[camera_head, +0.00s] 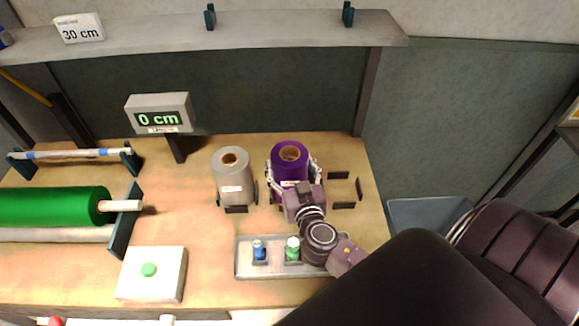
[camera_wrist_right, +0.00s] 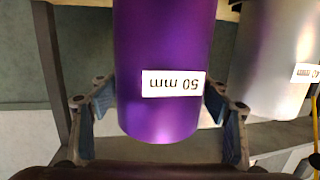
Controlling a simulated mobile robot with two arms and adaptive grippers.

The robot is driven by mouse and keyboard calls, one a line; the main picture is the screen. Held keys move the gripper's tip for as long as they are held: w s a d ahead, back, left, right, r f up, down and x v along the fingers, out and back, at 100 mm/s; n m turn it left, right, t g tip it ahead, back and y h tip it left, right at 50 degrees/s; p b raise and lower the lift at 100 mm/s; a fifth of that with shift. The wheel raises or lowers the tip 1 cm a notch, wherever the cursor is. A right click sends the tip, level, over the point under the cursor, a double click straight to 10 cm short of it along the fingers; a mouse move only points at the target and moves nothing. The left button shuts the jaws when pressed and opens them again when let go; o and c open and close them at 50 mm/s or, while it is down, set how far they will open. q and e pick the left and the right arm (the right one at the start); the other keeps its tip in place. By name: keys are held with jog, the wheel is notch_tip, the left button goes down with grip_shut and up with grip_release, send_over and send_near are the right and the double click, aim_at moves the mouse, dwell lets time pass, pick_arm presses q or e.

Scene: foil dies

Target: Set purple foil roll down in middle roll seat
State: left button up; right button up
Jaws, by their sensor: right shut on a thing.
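The purple foil roll (camera_head: 289,154) stands upright on the wooden bench, in the middle seat's place between the silver roll and the empty seat. My right gripper (camera_head: 293,178) is shut on it from the front, one finger on each side. In the right wrist view the purple roll (camera_wrist_right: 160,45) fills the middle, its 50 mm label upside down, between the fingers of my right gripper (camera_wrist_right: 162,103). The middle seat is hidden behind the roll and gripper, so I cannot tell if the roll touches the bench. My left gripper is not in view.
A silver roll (camera_head: 232,172) stands close on the left. The right seat's dark brackets (camera_head: 344,205) enclose bare bench. A grey tray (camera_head: 245,272) with blue and green bottles lies in front, partly under my arm. A display (camera_head: 160,113) reads 0 cm.

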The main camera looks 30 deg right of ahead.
jog(key=shift+f, duration=0.4)
jog(key=shift+f, duration=0.15)
jog(key=o, duration=1.9)
